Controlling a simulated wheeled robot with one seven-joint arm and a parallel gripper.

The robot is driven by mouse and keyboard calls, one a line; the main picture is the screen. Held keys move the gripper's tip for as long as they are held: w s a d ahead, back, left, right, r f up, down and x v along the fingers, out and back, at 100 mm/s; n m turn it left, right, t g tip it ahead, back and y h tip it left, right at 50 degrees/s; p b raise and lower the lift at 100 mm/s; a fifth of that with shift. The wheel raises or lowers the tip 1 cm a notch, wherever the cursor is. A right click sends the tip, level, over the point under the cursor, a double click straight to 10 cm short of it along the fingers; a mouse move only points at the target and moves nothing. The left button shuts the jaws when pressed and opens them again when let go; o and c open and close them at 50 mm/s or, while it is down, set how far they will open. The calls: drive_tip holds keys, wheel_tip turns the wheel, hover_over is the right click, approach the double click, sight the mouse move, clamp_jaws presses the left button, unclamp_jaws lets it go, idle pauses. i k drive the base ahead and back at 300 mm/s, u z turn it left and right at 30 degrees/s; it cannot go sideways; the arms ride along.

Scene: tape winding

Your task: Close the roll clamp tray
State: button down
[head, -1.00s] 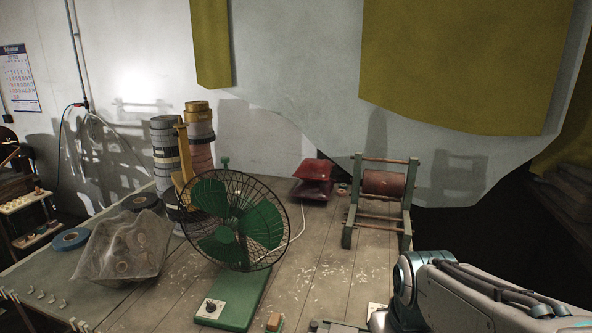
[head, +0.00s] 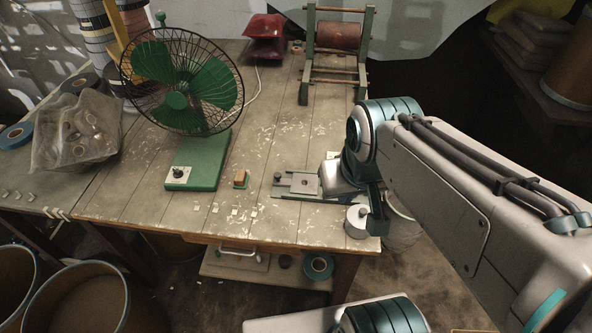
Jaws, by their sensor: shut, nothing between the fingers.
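In the head view a small device with a green base and a pale metal plate (head: 305,183) lies near the table's front right edge. It looks like the roll clamp tray, but I cannot tell how far open it is. Its right end is hidden behind my arm. My gripper (head: 377,217) points down just right of it, by the table's corner. It is partly hidden by my arm; it is shut and empty. A round grey metal piece (head: 357,221) sits at the corner beside my gripper; I cannot tell whether it belongs to the device.
A green fan (head: 188,85) stands on the wooden table (head: 265,205), with a small orange-topped block (head: 241,178) to its right. A wooden frame with a reddish roll (head: 338,36) stands behind. Bins (head: 78,300) stand at front left.

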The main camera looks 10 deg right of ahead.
sight(302, 184)
drive_tip(key=z, duration=0.55)
drive_tip(key=k, duration=1.3)
drive_tip(key=i, duration=0.5)
drive_tip(key=u, duration=0.85)
drive_tip(key=i, duration=0.95)
drive_tip(key=z, duration=0.25)
